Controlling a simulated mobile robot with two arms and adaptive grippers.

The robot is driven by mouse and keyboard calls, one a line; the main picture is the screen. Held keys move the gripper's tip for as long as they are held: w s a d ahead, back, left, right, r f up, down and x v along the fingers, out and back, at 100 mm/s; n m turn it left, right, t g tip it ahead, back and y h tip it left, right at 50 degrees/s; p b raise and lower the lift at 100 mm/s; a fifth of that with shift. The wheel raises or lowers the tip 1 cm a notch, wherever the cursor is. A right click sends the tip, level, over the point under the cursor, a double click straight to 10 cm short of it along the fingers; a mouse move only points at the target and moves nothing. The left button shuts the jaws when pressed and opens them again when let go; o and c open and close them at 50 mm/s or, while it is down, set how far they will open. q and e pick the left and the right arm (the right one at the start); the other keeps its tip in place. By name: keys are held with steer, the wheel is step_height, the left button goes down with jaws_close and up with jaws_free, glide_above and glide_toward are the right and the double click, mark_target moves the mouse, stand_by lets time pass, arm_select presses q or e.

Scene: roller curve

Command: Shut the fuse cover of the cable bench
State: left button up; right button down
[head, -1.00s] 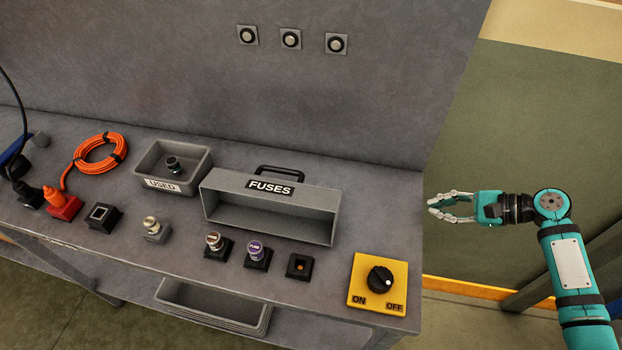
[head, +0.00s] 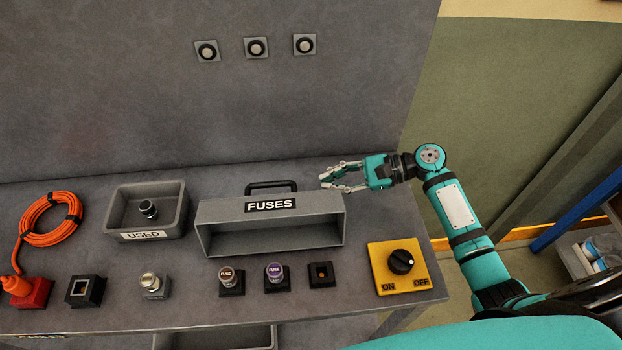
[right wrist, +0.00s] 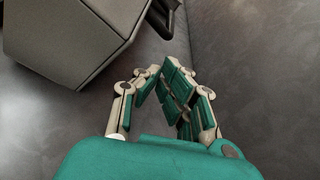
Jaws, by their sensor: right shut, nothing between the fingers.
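The fuse cover (head: 270,219) is a grey hood labelled FUSES with a black handle (head: 271,186) on its back edge. It is tipped back with its hollow side facing the front, behind the row of fuse holders. My right gripper (head: 328,178) is shut and empty, behind the cover's right end and to the right of the handle, apart from both. In the right wrist view, a corner of the cover (right wrist: 70,40) and part of the handle (right wrist: 166,18) show beyond my fingers (right wrist: 163,75). My left gripper is out of view.
Two fuses, brown-marked (head: 230,276) and purple-marked (head: 274,273), stand in front of the cover, beside an empty holder (head: 321,273). A yellow ON/OFF switch (head: 384,277) is at right. A USED tray (head: 120,222) and orange cable coil (head: 30,232) are left. A wall rises behind.

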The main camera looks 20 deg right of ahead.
steer(key=p+x, duration=0.1)
steer(key=x, duration=0.3)
steer(key=shift+a, duration=0.25)
steer(key=x, duration=0.3)
steer(key=shift+w+a+p, duration=0.15)
steer(key=shift+p, duration=0.2)
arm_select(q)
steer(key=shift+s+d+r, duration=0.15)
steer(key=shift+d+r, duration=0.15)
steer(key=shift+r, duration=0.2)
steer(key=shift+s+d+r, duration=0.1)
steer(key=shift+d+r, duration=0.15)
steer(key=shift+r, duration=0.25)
arm_select(e)
steer(key=shift+a+f, duration=0.1)
steer(key=shift+f, duration=0.1)
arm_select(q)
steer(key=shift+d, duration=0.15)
